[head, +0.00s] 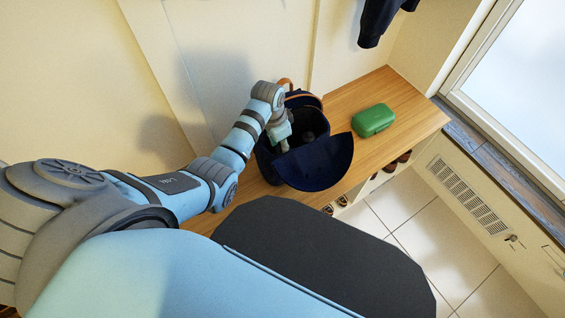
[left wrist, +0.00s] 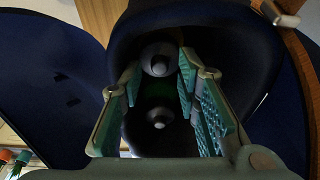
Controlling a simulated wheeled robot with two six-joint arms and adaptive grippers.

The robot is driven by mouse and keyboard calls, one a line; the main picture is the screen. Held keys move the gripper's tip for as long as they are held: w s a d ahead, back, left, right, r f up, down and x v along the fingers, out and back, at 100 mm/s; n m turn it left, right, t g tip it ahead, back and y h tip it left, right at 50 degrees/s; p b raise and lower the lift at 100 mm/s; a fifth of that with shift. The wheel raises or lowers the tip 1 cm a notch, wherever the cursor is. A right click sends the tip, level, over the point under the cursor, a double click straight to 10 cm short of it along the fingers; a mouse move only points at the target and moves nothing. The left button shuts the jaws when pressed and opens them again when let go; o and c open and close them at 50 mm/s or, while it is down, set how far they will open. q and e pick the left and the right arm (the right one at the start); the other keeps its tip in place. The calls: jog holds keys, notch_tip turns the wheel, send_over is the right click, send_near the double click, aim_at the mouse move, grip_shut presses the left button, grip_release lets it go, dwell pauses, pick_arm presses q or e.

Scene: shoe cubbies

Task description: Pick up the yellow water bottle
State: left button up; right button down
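My left gripper (head: 284,143) reaches down into the open dark blue backpack (head: 264,160) on the bench. In the left wrist view the gripper (left wrist: 164,103) is open, its two teal padded fingers spread apart inside the bag. Two rounded, light-topped bottle-like things stand in the shadow there: an upper one (left wrist: 158,60) and a lower one (left wrist: 160,118) between the fingers. A dim green surface lies between them. No yellow shows, so I cannot tell which one is the yellow water bottle. My right gripper is not in view.
The backpack's flap (head: 322,165) hangs open to the front right. A green box (head: 373,120) sits on the wooden bench (head: 348,99) to the right. Shoes (head: 390,165) stand in cubbies below. A wall is close behind; dark clothing (head: 378,20) hangs above.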

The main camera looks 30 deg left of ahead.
pick_arm(q)
jog(key=shift+w+f, duration=0.1)
jog(key=shift+f, duration=0.75)
jog(key=shift+r, duration=0.1)
grip_shut()
